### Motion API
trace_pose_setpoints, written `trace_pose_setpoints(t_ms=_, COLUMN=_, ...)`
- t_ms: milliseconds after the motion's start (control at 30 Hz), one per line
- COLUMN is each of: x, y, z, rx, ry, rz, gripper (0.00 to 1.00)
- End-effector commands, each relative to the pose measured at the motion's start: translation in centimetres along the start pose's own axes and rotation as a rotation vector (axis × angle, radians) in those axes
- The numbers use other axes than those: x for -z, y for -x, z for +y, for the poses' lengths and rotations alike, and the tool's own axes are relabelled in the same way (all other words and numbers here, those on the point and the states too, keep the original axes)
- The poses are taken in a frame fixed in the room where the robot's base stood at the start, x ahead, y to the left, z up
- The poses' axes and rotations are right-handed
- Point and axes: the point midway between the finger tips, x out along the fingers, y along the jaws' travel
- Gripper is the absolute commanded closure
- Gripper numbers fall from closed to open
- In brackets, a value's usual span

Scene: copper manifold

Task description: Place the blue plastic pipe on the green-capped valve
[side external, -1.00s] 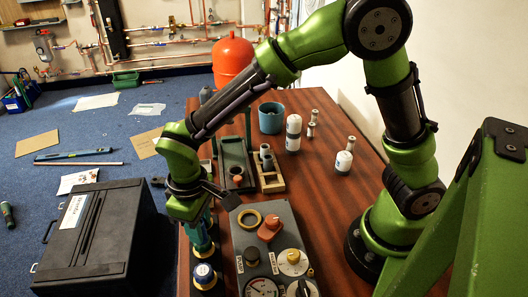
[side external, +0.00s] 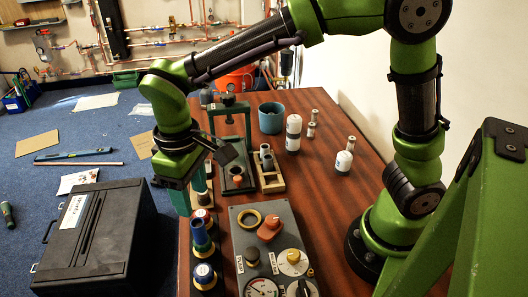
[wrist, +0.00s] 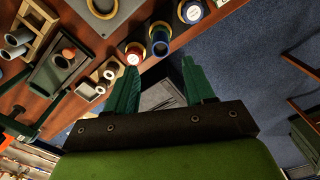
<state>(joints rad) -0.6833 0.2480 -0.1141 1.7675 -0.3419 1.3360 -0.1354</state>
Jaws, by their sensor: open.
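The blue plastic pipe (side external: 200,234) stands upright on the middle valve of the row along the table's left edge. A little green of that valve (side external: 203,248) shows around the pipe's foot; the pipe covers the rest. In the wrist view the pipe (wrist: 160,35) is seen nearly end-on, with green at the valve. My gripper (side external: 191,202) is open and empty, with teal fingers. It is above and behind the pipe, apart from it. In the wrist view its fingertips (wrist: 160,65) are spread with nothing between them.
A red-capped valve (side external: 203,215) and a blue-capped valve (side external: 204,274) flank the middle one. A grey gauge panel (side external: 242,222) lies to the right. A green press-like stand (side external: 236,182) and a wooden rack (side external: 270,184) are behind. A black case (side external: 95,232) is on the floor left.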

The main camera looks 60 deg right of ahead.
Motion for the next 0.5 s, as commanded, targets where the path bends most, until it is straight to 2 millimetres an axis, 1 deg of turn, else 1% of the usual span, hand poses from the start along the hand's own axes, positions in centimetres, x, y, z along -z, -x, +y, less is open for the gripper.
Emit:
trace_pose_setpoints(t_ms=33, x=0.1, y=0.9, z=0.0, rx=0.001, ry=0.001, rz=0.004, gripper=0.47)
trace_pose_setpoints(t_ms=100, x=0.1, y=1.7, z=0.0, rx=0.001, ry=0.0, rz=0.002, gripper=0.47)
trace_pose_setpoints(t_ms=200, x=0.0, y=2.5, z=0.0, rx=0.001, ry=-0.001, rz=0.002, gripper=0.47)
trace_pose_setpoints(t_ms=267, x=-0.2, y=3.0, z=0.5, rx=0.008, ry=-0.011, rz=0.01, gripper=0.47)
trace_pose_setpoints(t_ms=367, x=-1.0, y=4.2, z=2.3, rx=0.04, ry=-0.063, rz=0.053, gripper=0.47)
trace_pose_setpoints(t_ms=467, x=-2.9, y=5.9, z=5.3, rx=0.09, ry=-0.154, rz=0.134, gripper=0.47)
trace_pose_setpoints(t_ms=500, x=-3.9, y=6.5, z=6.6, rx=0.111, ry=-0.2, rz=0.176, gripper=0.47)
